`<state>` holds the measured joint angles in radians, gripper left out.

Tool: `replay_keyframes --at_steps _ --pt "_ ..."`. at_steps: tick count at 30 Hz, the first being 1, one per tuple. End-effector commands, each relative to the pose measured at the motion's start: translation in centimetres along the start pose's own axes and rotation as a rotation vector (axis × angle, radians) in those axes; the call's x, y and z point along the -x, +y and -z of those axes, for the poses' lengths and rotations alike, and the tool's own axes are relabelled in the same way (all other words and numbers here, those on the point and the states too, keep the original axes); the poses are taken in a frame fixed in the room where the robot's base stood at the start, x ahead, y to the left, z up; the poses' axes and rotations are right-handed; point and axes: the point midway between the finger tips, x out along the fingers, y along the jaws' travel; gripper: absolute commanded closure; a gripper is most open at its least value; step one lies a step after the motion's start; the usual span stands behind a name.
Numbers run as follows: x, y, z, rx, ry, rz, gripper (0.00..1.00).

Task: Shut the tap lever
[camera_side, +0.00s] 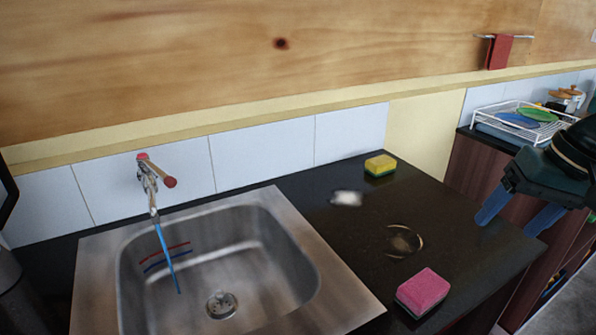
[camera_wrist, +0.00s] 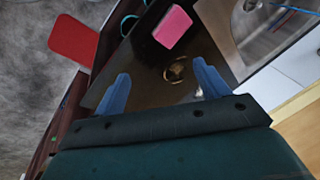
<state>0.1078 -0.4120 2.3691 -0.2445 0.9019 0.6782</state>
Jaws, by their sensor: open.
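The tap (camera_side: 149,184) is on the tiled wall above the left side of the sink, with a red-ended lever (camera_side: 158,171) on top that points out to the lower right. A blue stream (camera_side: 167,258) runs from the spout into the steel sink (camera_side: 285,221). My gripper (camera_side: 515,218) is at the right, near the counter's right edge, far from the tap. Its blue fingers are apart with nothing between them. In the wrist view my gripper (camera_wrist: 160,88) also shows open, and part of the sink (camera_wrist: 244,32) is at the top right. The lever cannot be made out there.
A pink sponge (camera_side: 423,292), a yellow sponge (camera_side: 380,165), a white item (camera_side: 347,198) and a round ring-like mark (camera_side: 404,241) are on the dark counter (camera_side: 330,240). A white dish rack (camera_side: 520,122) with plates stands behind my gripper. A red cloth (camera_side: 500,52) hangs on the wall.

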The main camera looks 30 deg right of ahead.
Motion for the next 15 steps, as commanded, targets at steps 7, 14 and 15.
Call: replay_keyframes --at_steps 7,14,15 --pt "2.3 2.1 -2.0 0.340 0.142 -0.016 0.26" --pt "3.3 3.6 -3.0 0.547 0.222 -0.045 0.26" --pt "3.4 3.8 -3.1 0.566 0.229 -0.049 0.26"
